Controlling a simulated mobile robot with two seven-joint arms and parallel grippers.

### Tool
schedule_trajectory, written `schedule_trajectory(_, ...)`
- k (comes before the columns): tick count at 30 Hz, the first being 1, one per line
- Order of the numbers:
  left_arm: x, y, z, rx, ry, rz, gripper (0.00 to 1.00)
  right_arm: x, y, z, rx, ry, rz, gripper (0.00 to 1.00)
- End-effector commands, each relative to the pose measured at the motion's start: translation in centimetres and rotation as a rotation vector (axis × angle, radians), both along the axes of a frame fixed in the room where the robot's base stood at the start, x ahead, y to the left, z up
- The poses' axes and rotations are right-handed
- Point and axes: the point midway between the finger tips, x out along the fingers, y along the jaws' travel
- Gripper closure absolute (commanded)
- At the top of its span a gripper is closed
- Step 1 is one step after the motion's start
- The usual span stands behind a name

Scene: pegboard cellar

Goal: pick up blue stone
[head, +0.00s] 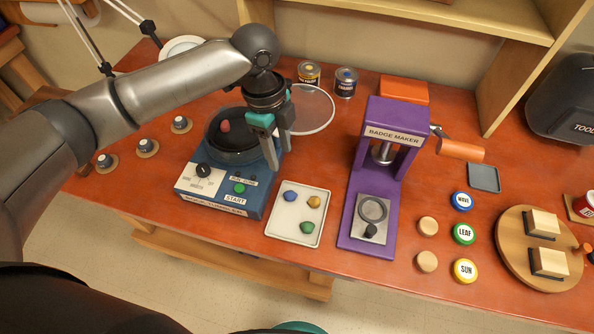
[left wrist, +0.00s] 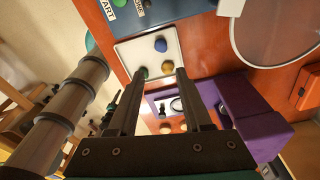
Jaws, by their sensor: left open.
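The blue stone (head: 291,196) lies in the upper left part of a white tray (head: 292,233), with a yellow stone (head: 314,201) to its right and a green stone (head: 307,227) below. My left gripper (head: 280,158) is open and empty, fingers pointing down, above and behind the blue stone, beside the tumbler machine. In the left wrist view the blue stone (left wrist: 160,44) shows beyond the gap between the open fingers (left wrist: 158,75), apart from them. My right gripper is not in view.
The blue tumbler machine (head: 225,190) stands left of the tray, with a reddish stone (head: 225,126) in its dark bowl. The tall purple badge maker (head: 372,170) stands right. Two paint cans (head: 345,82) and a clear round lid (head: 310,108) are behind.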

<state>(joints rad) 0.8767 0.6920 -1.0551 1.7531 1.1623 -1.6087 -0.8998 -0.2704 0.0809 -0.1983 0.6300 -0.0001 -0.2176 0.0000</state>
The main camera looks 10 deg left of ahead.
Motion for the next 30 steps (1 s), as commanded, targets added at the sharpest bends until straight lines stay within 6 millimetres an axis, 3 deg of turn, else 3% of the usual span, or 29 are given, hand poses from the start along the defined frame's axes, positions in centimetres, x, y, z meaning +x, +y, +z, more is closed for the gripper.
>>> schedule_trajectory(5,0.0,0.0,-0.9,0.001,0.005,-0.001,0.5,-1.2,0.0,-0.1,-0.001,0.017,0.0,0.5)
schedule_trajectory(13,-0.3,-0.7,-6.5,0.001,0.006,0.0,0.5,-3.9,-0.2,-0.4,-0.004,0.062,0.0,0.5)
schedule_trajectory(18,-0.3,-1.0,-9.1,0.001,0.003,0.001,0.5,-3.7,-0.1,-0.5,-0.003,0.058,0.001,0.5)
schedule_trajectory(26,-0.5,-1.2,-10.9,0.001,0.002,-0.001,0.5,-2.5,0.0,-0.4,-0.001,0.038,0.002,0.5)
schedule_trajectory(30,-0.9,-1.5,-13.1,0.002,0.004,0.0,0.5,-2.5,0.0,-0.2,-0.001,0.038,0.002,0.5)
